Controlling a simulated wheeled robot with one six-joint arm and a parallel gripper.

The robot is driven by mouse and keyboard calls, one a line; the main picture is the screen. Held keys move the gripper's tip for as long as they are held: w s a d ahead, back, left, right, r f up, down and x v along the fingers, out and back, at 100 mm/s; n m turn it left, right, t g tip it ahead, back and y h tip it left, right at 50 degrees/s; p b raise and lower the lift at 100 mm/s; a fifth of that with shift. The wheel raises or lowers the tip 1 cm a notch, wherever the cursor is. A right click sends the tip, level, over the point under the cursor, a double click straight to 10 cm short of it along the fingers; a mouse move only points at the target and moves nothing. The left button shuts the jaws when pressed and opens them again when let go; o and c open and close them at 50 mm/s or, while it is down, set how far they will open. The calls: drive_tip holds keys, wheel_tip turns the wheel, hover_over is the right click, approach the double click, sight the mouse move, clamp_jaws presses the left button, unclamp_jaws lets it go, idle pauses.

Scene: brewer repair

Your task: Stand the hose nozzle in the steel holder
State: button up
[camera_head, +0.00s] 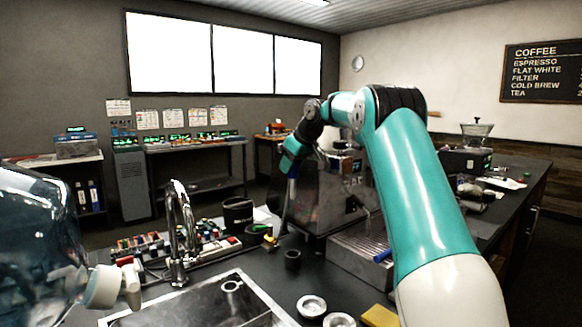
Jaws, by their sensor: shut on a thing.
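My gripper (291,163) hangs in front of the left part of the steel espresso machine (346,185), with its fingers pointing down. It is shut on a slim upright thing with a blue upper part and a thin grey lower part, which looks like the hose nozzle (289,190). The fingers are small and dark here, so the exact grip is hard to see. A small steel ring (232,286) on the dark steel basin at the front may be the steel holder; I cannot tell for sure. The held thing is above and right of that ring, well apart from it.
A tall chrome faucet (181,230) and a big clear bottle with a white tap (103,287) stand at left. Several small parts lie behind the faucet. A black cup (292,259), round metal dishes (311,306) and a yellow block (380,316) lie at the front.

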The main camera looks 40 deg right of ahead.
drive_tip(key=shift+r+p, duration=1.9)
drive_tip(key=shift+r, duration=0.1)
drive_tip(key=shift+f, duration=0.1)
